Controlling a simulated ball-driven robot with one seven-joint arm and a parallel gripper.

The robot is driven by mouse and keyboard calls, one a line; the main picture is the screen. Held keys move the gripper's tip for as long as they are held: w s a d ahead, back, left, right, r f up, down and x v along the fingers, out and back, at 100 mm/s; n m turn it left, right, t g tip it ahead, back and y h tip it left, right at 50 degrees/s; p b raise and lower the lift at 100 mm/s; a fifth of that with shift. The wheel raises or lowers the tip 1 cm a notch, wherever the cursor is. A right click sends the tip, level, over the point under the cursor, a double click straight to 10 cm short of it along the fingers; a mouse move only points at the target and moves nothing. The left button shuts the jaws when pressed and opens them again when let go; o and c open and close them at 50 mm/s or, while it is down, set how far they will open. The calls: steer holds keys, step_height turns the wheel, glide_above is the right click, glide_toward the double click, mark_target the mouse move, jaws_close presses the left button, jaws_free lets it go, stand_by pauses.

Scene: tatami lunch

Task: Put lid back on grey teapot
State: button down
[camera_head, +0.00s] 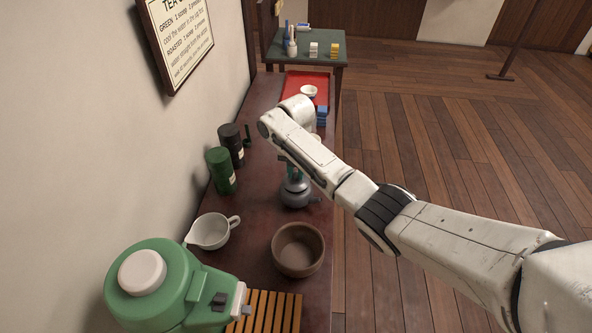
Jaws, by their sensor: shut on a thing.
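The grey teapot (297,196) stands upright on the dark wooden counter, near its right edge, with its spout to the right. My gripper (293,174) points down just above the teapot and is mostly hidden behind my arm. It is shut on a small grey piece at the teapot's top, which looks like the lid (294,181). At this size I cannot tell whether the lid touches the teapot's rim or hangs just above it.
A brown bowl (298,262), a white spouted cup (211,231) and a green flask (158,290) stand nearer. Two dark canisters, one green (221,172) and one black (232,147), stand left by the wall. A red tray (317,83) with a white cup lies beyond.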

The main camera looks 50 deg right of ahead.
stand_by(0.4)
steer(key=shift+c, duration=2.2)
jaws_free()
steer(key=shift+r, duration=0.1)
steer(key=shift+r+p, duration=3.3)
steer(key=shift+r, duration=0.1)
jaws_close()
steer(key=shift+f, duration=0.15)
